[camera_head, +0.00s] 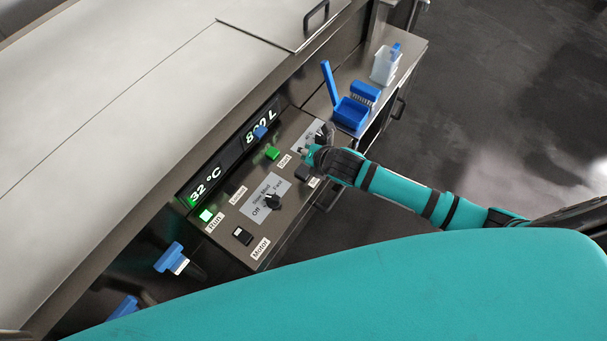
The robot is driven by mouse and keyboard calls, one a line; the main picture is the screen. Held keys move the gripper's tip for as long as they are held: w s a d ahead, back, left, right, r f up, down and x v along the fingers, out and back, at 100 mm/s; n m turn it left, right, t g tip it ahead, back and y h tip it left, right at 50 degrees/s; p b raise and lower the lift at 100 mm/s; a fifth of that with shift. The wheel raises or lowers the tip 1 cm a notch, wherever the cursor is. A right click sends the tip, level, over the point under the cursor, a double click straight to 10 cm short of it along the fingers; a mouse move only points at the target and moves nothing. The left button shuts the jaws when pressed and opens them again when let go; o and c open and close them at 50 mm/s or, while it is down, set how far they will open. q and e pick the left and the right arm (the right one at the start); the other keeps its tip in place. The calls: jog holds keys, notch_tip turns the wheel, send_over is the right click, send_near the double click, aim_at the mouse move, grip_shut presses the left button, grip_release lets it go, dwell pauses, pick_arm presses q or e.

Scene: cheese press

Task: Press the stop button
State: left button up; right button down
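The dark control panel (228,243) runs diagonally through the middle of the head view. On it are a green button (272,153) near a label that seems to read Start, a lit green Run light (207,215), a black rotary knob (272,201) and a Motor switch (242,236). I cannot make out a stop button; my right gripper covers part of the panel's upper right end. My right gripper (318,143) comes in from the right and is over that end, close to the panel. Its finger opening and any contact are unclear. My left gripper is not in view.
A display (232,155) showing 32 °C and 800 L borders the panel. A large steel vat cover (130,110) lies left. A side table (405,62) holds a blue dustpan (350,112), a blue brush (365,93) and a white container (385,66). Dark floor is clear at right.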

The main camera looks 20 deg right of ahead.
aim_at(306, 170)
notch_tip(306, 170, down, 4)
jog(key=shift+r+b, duration=0.1)
jog(key=shift+b, duration=1.1)
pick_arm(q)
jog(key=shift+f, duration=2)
pick_arm(e)
jog(key=shift+f, duration=0.85)
pick_arm(q)
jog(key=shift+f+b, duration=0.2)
jog(key=shift+b, duration=0.2)
pick_arm(e)
jog(key=shift+f, duration=0.5)
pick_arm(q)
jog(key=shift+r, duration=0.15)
pick_arm(e)
jog(key=shift+r, duration=0.1)
pick_arm(q)
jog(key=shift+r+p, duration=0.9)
jog(key=shift+p, duration=0.15)
pick_arm(e)
jog(key=shift+r, duration=0.8)
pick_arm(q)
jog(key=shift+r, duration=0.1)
pick_arm(e)
jog(key=shift+r, duration=0.1)
